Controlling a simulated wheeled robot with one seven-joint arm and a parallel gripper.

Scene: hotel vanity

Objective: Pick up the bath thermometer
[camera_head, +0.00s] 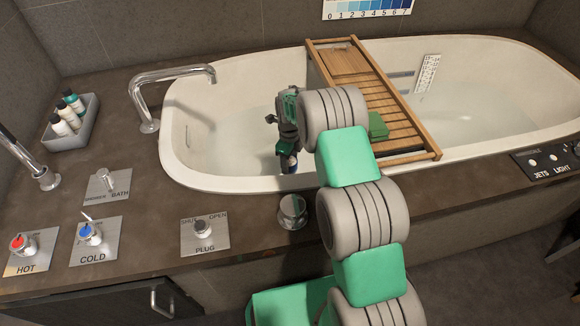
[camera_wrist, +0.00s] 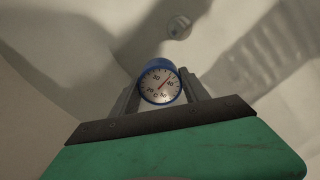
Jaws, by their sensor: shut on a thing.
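The bath thermometer (camera_wrist: 160,84) is a round dial with a blue rim, a pale face with numbers and a red needle. In the wrist view it sits between the two fingers of my gripper (camera_wrist: 160,92), which are shut on it. My arm hides part of the tub's near rim.
A wooden caddy (camera_head: 392,92) with a green item (camera_head: 378,126) spans the bathtub (camera_head: 212,180) just right of my arm. A curved faucet (camera_head: 172,78) stands at left. A bottle tray (camera_head: 73,127) and control plates sit on the counter.

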